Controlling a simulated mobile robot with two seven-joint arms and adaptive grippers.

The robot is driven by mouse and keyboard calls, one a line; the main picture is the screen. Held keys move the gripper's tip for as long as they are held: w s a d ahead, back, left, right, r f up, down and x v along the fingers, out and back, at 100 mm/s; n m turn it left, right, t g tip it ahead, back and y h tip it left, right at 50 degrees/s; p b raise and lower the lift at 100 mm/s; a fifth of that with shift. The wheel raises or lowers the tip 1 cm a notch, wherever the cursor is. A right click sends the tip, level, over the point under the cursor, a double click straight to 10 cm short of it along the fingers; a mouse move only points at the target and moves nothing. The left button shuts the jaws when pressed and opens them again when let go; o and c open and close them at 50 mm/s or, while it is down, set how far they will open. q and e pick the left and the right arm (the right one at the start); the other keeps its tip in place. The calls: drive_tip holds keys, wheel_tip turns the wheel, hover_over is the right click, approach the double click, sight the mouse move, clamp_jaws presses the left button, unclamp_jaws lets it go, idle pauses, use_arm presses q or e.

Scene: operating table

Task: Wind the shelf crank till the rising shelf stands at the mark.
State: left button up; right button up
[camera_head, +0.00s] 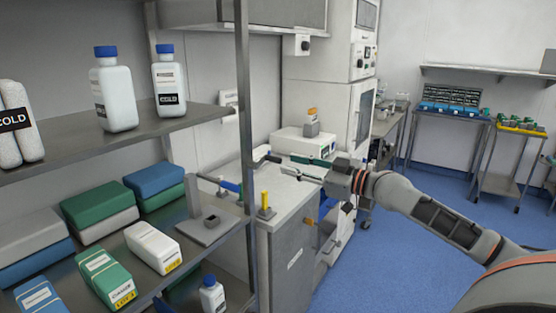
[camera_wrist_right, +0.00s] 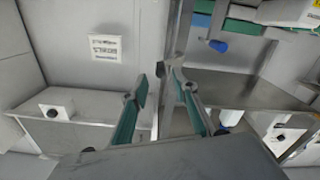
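A blue handle (camera_head: 230,186) on a grey bar sits beside the rack's front post; it looks like the crank grip. A blue piece (camera_wrist_right: 218,45) in the right wrist view may be the same handle. A small grey platform (camera_head: 200,233) with an upright plate stands on the rack's lower shelf; I cannot tell whether it is the rising shelf. I cannot make out the mark. My right gripper (camera_head: 288,164) is open and empty, above the white counter, right of the blue handle and apart from it. Its teal-lined fingers (camera_wrist_right: 159,80) are spread in the wrist view. My left gripper is out of view.
The rack's upper shelf (camera_head: 190,124) holds blue-capped bottles; the lower one holds several boxes. The rack post (camera_head: 244,100) stands between the shelves and the counter. A yellow post (camera_head: 265,199) stands on the counter (camera_head: 285,200). Blue floor is clear at right.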

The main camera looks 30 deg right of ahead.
sight(281, 161)
drive_tip(key=p+x, duration=0.1)
drive_tip(key=x, duration=0.2)
drive_tip(key=shift+w+a+r, duration=0.1)
drive_tip(key=shift+w+r, duration=0.05)
drive_tip(key=shift+w, duration=0.1)
drive_tip(key=shift+w+a+p, duration=0.25)
drive_tip(key=shift+w+p, duration=0.05)
drive_tip(key=shift+w, duration=0.3)
drive_tip(key=shift+w+a, duration=0.1)
drive_tip(key=shift+w, duration=0.1)
clamp_jaws()
